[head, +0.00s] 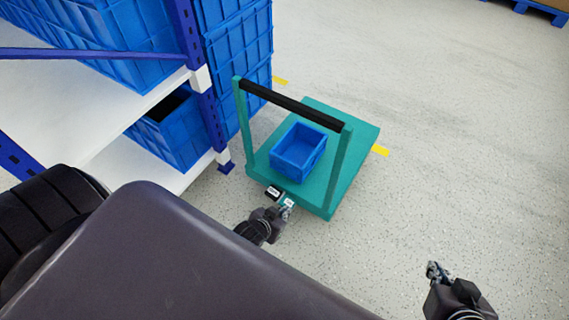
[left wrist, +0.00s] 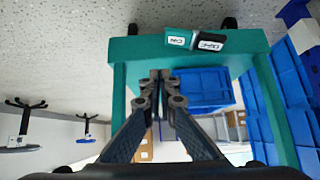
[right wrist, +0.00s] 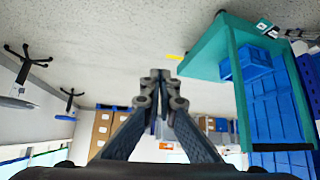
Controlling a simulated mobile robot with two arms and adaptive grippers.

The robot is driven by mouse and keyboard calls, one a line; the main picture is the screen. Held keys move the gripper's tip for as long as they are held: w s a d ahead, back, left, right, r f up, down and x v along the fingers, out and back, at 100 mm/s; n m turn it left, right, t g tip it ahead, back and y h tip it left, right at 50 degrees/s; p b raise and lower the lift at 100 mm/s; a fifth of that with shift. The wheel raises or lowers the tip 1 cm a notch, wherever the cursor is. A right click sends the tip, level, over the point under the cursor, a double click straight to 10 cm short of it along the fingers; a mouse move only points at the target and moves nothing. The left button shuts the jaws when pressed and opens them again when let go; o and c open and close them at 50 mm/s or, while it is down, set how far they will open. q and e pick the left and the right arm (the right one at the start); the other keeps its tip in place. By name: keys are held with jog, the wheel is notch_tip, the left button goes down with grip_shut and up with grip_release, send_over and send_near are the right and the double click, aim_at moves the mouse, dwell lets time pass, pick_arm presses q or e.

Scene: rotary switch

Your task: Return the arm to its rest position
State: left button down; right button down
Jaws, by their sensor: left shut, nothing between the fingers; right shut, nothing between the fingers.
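A switch (head: 273,192) with a black part and a teal part sits on the near edge of a teal trolley (head: 345,185). In the left wrist view the switch (left wrist: 207,40) shows an ON label on the teal part and an OFF label on the black part. My left gripper (head: 286,210) is shut and empty, close to the switch in the head view; its fingertips (left wrist: 160,76) look apart from it in the left wrist view. My right gripper (head: 434,270) is shut and empty over open floor, right of the trolley; its fingertips (right wrist: 160,76) touch nothing.
A blue crate (head: 298,150) stands on the trolley, behind its upright handle (head: 292,103). A shelf rack (head: 190,70) with blue bins (head: 238,60) is at the left. The floor (head: 460,130) to the right is clear. Cardboard boxes (right wrist: 102,130) and stools (right wrist: 25,65) are far off.

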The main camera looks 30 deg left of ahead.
jog(key=shift+s+d+f, duration=0.2)
jog(key=shift+s+f, duration=0.2)
jog(key=shift+s, duration=0.2)
